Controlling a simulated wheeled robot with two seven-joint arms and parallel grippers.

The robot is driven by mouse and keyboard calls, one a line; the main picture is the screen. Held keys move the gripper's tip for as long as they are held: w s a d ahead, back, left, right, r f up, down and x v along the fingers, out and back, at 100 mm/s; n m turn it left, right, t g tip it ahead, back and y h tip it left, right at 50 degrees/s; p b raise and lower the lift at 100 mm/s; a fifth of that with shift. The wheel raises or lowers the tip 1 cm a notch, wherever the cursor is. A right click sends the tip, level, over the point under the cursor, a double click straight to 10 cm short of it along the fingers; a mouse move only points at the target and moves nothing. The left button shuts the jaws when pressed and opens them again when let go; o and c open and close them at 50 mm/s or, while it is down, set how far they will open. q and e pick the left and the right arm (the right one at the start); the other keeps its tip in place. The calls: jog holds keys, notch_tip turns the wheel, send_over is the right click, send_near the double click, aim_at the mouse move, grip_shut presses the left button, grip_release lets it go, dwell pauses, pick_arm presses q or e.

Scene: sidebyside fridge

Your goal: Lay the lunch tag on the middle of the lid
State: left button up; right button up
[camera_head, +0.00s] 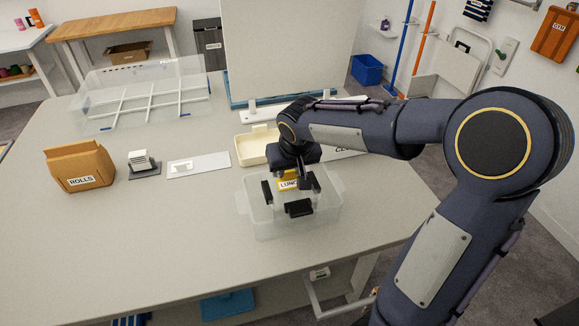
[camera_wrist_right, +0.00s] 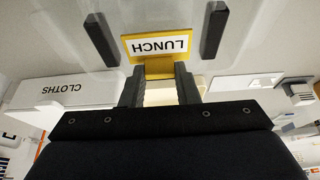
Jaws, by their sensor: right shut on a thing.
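The lunch tag (camera_head: 288,185) is yellow with a white LUNCH label. It also shows in the wrist view (camera_wrist_right: 157,45), with its yellow tab between my fingers. My right gripper (camera_wrist_right: 158,72) is shut on that tab. In the head view my right gripper (camera_head: 292,174) is over a translucent box (camera_head: 268,227) with a clear lid. Black clips (camera_head: 299,208) show on the box, and two dark bars (camera_wrist_right: 213,34) flank the tag in the wrist view. I cannot tell whether the tag touches the lid. My left gripper is not in view.
A ROLLS bag (camera_head: 79,167), a grey block (camera_head: 142,162) and a white plate (camera_head: 205,162) lie to the left. The front-left tabletop is clear.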

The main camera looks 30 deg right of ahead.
aim_at(293, 188)
jog(key=shift+f, duration=0.25)
jog(key=o, duration=0.9)
jog(key=shift+f, duration=0.1)
jog(key=v, duration=0.7)
jog(key=shift+s+r, duration=0.2)
jog(key=shift+r, duration=0.2)
jog(key=s+a+f+y, duration=0.2)
jog(key=s+a, duration=0.1)
jog(key=s, duration=0.7)
jog(key=s+a+f+n+t+y, duration=0.1)
jog(key=s+a+f+y, duration=0.1)
jog(key=s, duration=0.8)
jog(key=shift+a+f+y, duration=0.4)
jog(key=shift+a+f, duration=0.3)
jog(key=shift+a, duration=0.3)
